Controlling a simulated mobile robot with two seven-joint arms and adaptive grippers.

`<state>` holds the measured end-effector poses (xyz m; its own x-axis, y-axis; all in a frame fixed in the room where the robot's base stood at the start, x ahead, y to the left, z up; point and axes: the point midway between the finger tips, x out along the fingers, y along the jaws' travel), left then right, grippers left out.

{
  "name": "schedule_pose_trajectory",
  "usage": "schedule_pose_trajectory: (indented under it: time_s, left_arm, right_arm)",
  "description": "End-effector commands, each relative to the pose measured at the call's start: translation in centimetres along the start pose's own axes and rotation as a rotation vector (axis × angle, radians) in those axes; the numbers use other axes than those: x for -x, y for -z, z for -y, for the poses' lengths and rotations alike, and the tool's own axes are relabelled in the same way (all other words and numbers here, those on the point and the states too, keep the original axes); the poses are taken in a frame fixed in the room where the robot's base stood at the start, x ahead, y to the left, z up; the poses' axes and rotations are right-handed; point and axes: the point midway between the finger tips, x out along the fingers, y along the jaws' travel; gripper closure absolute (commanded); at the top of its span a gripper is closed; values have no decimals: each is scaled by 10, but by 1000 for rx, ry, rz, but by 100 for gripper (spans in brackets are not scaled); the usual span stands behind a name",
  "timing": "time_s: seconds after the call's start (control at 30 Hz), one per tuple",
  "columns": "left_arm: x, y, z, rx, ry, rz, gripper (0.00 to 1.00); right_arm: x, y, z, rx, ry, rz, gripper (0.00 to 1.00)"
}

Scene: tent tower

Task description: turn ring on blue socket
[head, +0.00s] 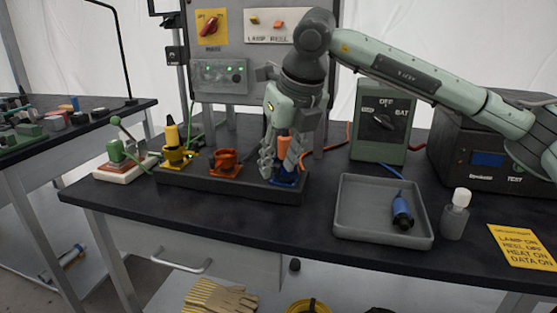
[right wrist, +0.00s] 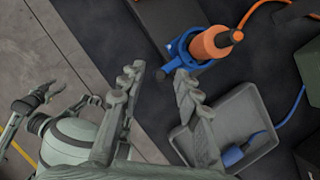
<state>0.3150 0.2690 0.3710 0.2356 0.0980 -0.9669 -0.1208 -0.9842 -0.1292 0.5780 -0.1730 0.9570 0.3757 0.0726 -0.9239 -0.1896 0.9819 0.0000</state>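The blue socket (head: 287,181) sits at the right end of the dark block, with an orange plug (head: 284,146) upright in it. In the right wrist view, the socket's blue ring (right wrist: 178,48) surrounds the base of the orange plug (right wrist: 214,43). My right gripper (head: 272,165) points down beside the plug and partly hides it and the socket in the head view. In the right wrist view, my right gripper (right wrist: 157,82) has its fingers spread with nothing between them, apart from the ring. A gripper that looks like my left one (right wrist: 38,108) shows small at the left; its opening is unclear.
The dark block (head: 225,187) also holds an orange socket (head: 226,162) and a yellow socket (head: 178,157) with a yellow plug. A grey tray (head: 350,228) with a blue plug (head: 402,212) stands to the right, near a bottle (head: 455,215). An orange cable runs behind the socket.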

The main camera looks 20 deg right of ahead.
Motion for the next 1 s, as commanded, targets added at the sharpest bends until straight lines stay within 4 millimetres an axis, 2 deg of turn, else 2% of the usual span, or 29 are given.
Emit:
schedule_pose_trajectory:
  time_s: [0.33, 0.6, 1.0]
  left_arm:
    - [-2, 0, 0, -2, 1, -3, 60]
    - [-2, 0, 0, -2, 1, -2, 60]
    - [-1, 0, 0, 1, -1, 6, 60]
  right_arm:
    - [-5, 0, 0, 0, 0, 0, 68]
    - [-5, 0, 0, 0, 0, 0, 100]
    - [-6, 2, 2, 28, -13, 0, 100]
